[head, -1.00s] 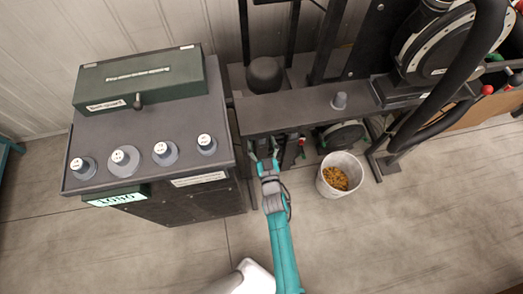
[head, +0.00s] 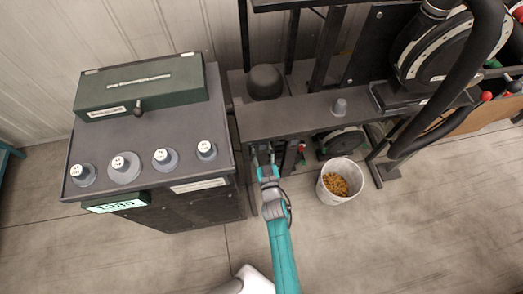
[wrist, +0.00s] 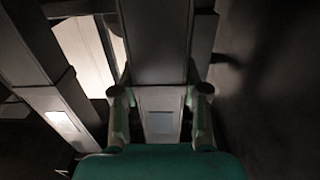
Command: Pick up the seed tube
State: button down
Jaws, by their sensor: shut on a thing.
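My gripper (head: 263,163) reaches in under the front edge of the dark beam, left of the white bucket. In the wrist view its two fingers (wrist: 161,98) are on either side of a dark rectangular tube-like part with a pale panel, which I take to be the seed tube (wrist: 161,122). The gripper is shut on this part. The part runs on upward between the fingers, and its far end cannot be made out. In the head view the beam and my gripper hide most of it.
A white bucket (head: 324,190) of yellow-brown seed stands on the floor to the right. A dark cabinet (head: 100,146) with several knobs and a green box (head: 140,88) stands left. Open floor lies in front.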

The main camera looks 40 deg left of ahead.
jog(key=shift+r, duration=0.45)
jog(key=shift+s+d, duration=0.2)
jog(key=shift+d, duration=0.1)
jog(key=v, duration=1.7)
jog(key=shift+s+r, duration=0.2)
jog(key=shift+d, duration=0.1)
jog(key=v, duration=1.1)
dwell(0.6)
jog(key=shift+r, duration=0.1)
